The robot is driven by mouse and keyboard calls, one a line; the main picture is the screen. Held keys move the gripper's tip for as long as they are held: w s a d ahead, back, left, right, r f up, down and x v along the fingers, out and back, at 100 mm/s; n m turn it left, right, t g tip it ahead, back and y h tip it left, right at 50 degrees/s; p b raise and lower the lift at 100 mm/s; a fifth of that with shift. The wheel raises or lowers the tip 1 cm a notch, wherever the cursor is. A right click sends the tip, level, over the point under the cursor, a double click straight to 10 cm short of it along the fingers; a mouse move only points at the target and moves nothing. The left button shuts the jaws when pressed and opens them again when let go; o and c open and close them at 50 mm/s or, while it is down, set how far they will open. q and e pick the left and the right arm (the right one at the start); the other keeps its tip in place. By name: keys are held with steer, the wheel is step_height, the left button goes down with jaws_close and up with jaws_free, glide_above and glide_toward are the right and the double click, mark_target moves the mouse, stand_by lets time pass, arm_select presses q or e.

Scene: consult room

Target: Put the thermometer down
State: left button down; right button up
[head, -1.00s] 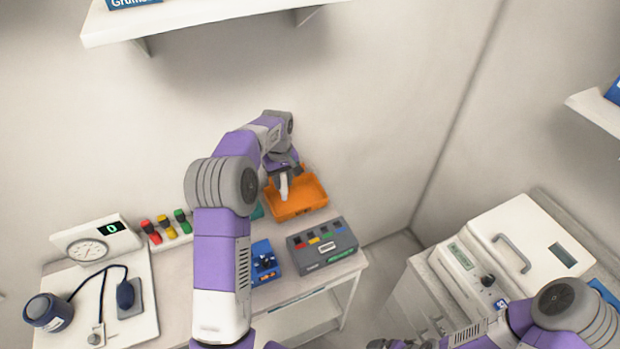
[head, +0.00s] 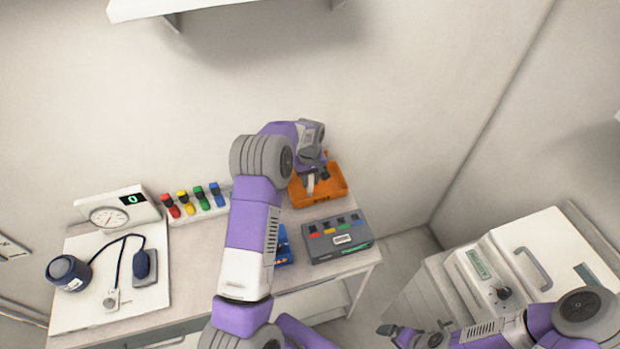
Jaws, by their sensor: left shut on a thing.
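A small white thermometer (head: 310,184) is between the fingers of my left gripper (head: 312,178), which is shut on it. The gripper points down over an orange tray (head: 334,187) at the back right of the table. The thermometer's lower end is at the tray; I cannot tell whether it touches the bottom. My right gripper (head: 391,331) is at the bottom, low beside the white cabinet, and empty as far as it shows; its jaws are too small to read.
A grey box with coloured tabs (head: 338,240) stands in front of the tray. A blue holder (head: 284,246) is partly hidden by my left arm. A rack of coloured-top bottles (head: 202,212), a scale (head: 122,213) and a blood pressure gauge (head: 67,272) stand left. A white machine (head: 530,262) is right.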

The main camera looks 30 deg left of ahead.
arm_select(q)
steer(key=c, duration=0.9)
jaws_free()
steer(key=shift+f, duration=0.1)
steer(key=shift+o, duration=0.2)
step_height(320, 180, up, 12)
steer(key=shift+r, duration=0.2)
